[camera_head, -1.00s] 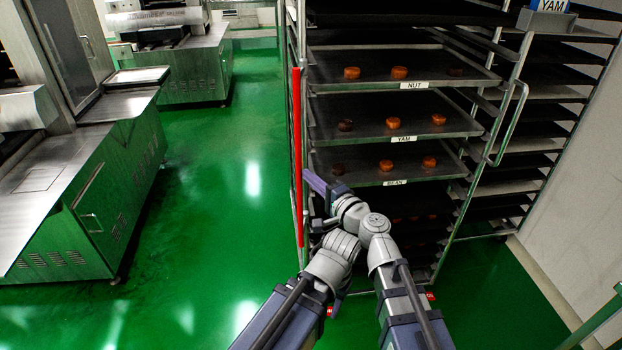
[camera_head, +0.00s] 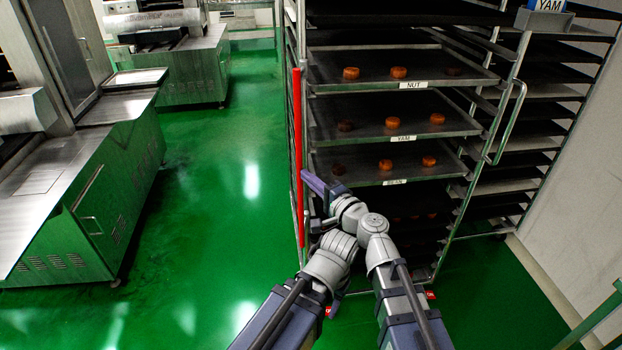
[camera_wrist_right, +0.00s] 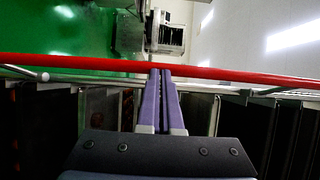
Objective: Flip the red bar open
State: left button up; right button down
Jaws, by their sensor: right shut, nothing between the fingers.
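The red bar (camera_head: 297,155) stands upright along the front left post of the tray rack in the head view. In the right wrist view the red bar (camera_wrist_right: 225,73) runs across the picture, just beyond the fingertips. My right gripper (camera_head: 308,178) is beside the bar's lower half, on its right. In the right wrist view the right gripper (camera_wrist_right: 160,75) has its fingers together and empty, with the tips at the bar's edge. Whether they touch it I cannot tell. My left gripper is not in view.
The rack holds trays with round pieces, labelled NUT (camera_head: 413,85), YAM (camera_head: 404,138) and one lower. A metal handle (camera_head: 512,125) is on the rack's right side. Steel machines (camera_head: 85,200) stand at the left. The green floor (camera_head: 200,240) between is clear.

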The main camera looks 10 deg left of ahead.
notch_tip(320, 180, up, 10)
jog(key=p, duration=1)
jog(key=shift+w, duration=0.15)
jog(key=s+d+f+n+g+h, duration=0.4)
jog(key=d+f+n, duration=0.1)
jog(key=f, duration=0.3)
jog(key=s+d+f+n+g+h, duration=0.3)
jog(key=d+f+n, duration=0.15)
jog(key=f, duration=0.45)
jog(key=s+d+f+n+g+h, duration=0.1)
jog(key=s+d+f+g+h, duration=0.1)
jog(key=s+d+h, duration=0.2)
jog(key=s+d+f+n+g+h, duration=0.1)
jog(key=s+d+f+g+h, duration=0.2)
jog(key=s, duration=0.7)
jog(key=d, duration=0.2)
jog(key=shift+d+n+h, duration=0.35)
jog(key=shift+d+h, duration=0.05)
jog(key=shift+s, duration=0.1)
dwell(2.5)
